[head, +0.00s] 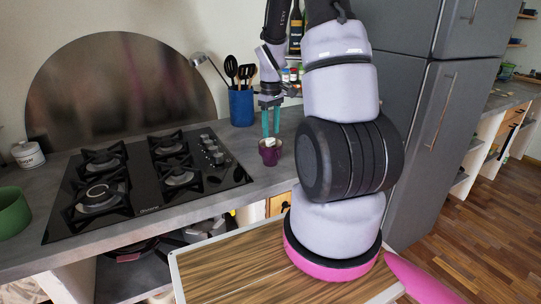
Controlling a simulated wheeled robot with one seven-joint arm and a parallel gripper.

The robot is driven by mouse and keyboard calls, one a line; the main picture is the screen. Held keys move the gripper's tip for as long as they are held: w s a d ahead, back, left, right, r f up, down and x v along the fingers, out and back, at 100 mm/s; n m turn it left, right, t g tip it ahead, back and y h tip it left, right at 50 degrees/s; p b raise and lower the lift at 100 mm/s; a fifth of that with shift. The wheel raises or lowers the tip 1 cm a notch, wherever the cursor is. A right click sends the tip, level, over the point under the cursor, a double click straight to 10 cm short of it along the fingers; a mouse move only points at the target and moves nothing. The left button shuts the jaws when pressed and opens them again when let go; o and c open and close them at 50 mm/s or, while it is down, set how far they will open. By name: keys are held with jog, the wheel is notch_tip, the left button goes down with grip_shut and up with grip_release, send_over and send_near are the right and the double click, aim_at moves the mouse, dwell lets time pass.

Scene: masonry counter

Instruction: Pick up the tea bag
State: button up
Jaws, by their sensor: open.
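A small white thing (269,142), which looks like the tea bag, shows at the mouth of a dark purple mug (270,156). The mug stands upright on the counter, to the right of the hob. I cannot tell whether the tea bag lies inside the mug or on its rim. My gripper (271,135) points straight down with its two teal fingers apart. It is just above the mug, with the fingertips close to the tea bag. Whether the fingers touch it or the mug is too small to tell.
A black gas hob (147,182) fills the counter's middle. A green pot (12,212) and a white canister (27,154) are at left. A grey fridge (432,130) stands right.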

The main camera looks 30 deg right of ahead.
aim_at(270, 139)
notch_tip(270, 139, down, 5)
jog(key=shift+r, duration=0.1)
jog(key=shift+a, duration=0.1)
jog(key=c, duration=0.5)
notch_tip(270, 139, up, 19)
dwell(1.7)
